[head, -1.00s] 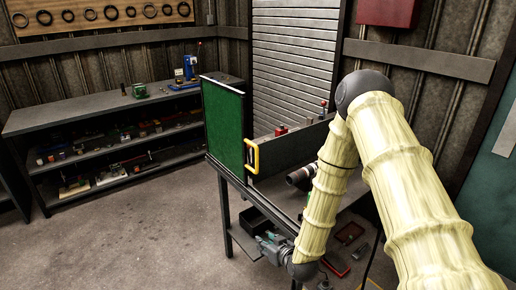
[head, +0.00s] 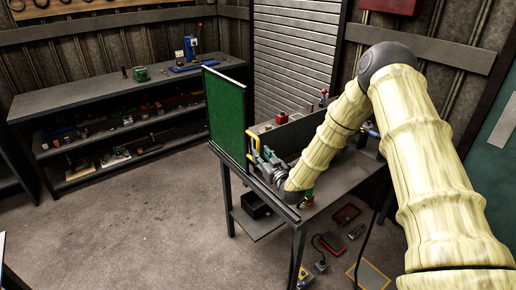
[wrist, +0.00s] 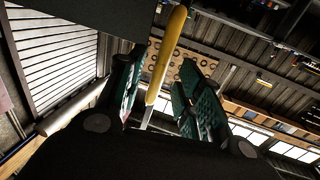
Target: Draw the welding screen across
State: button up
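The welding screen (head: 227,115) is an upright green panel in a dark frame at the left end of the workbench in the head view. Its yellow handle (head: 255,140) is on the panel's right edge. My gripper (head: 262,163) is at the handle's lower part, above the bench's front edge. In the wrist view the yellow handle (wrist: 166,58) runs between the two green-padded fingers of my gripper (wrist: 161,75). Gaps show on both sides of the handle, so the fingers look open around it. My arm hides part of the bench.
The workbench (head: 292,211) has a dark back panel and a lower shelf. Items lie on the floor beneath, including a yellow-edged mat (head: 368,275). A shelving bench (head: 100,103) stands at the back left. The floor in front of it is clear.

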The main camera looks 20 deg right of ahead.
aim_at(258, 151)
jog(key=shift+w+a+p, duration=0.15)
jog(key=shift+w+p, duration=0.15)
jog(key=shift+w, duration=0.65)
jog(key=shift+w+a+p, duration=0.15)
jog(key=shift+w+p, duration=0.15)
jog(key=shift+w, duration=0.6)
grip_shut()
